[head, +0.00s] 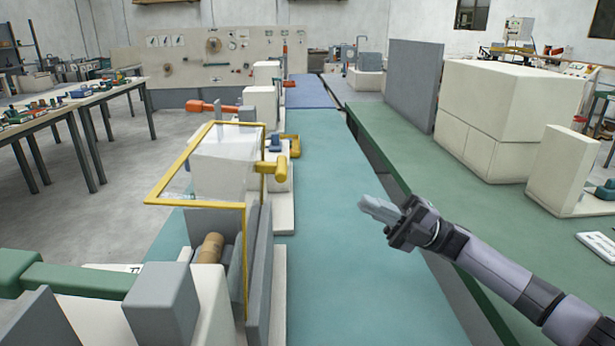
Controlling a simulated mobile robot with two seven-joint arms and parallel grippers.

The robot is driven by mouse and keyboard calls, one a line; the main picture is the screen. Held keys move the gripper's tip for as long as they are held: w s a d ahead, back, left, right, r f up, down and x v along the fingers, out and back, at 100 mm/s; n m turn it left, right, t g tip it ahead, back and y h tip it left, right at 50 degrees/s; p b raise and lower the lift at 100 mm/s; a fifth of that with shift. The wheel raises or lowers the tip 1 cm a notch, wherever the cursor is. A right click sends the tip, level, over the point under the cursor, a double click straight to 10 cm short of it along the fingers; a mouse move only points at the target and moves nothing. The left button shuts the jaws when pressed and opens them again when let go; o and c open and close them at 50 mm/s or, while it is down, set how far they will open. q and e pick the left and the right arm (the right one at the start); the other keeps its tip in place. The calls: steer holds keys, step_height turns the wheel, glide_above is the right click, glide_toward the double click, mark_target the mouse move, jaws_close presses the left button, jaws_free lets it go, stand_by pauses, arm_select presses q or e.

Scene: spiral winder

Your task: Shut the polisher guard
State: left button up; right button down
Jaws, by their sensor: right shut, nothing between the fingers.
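A clear guard with a yellow frame (195,206) is at left of centre in the head view, on a machine along the left side of the teal bench. Its upper part spreads above a cream block, and one yellow bar runs down at its near right corner. A yellow handle (272,167) sticks out at its right side. I cannot tell for certain how far the guard is swung. My right gripper (378,209) is shut and empty above the right side of the bench, to the right of the handle and apart from it. My left gripper is not in view.
The teal bench (330,230) is clear between the machines and my right arm. A grey upright plate (263,270), a wooden roller (210,248) and a green arm-like part (80,279) stand near the guard. A green bench (460,220) with cream cabinets (505,115) lies right.

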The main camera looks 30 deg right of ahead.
steer(key=p+x, duration=0.4)
steer(key=x, duration=1)
steer(key=shift+p, duration=0.3)
steer(key=shift+r, duration=0.15)
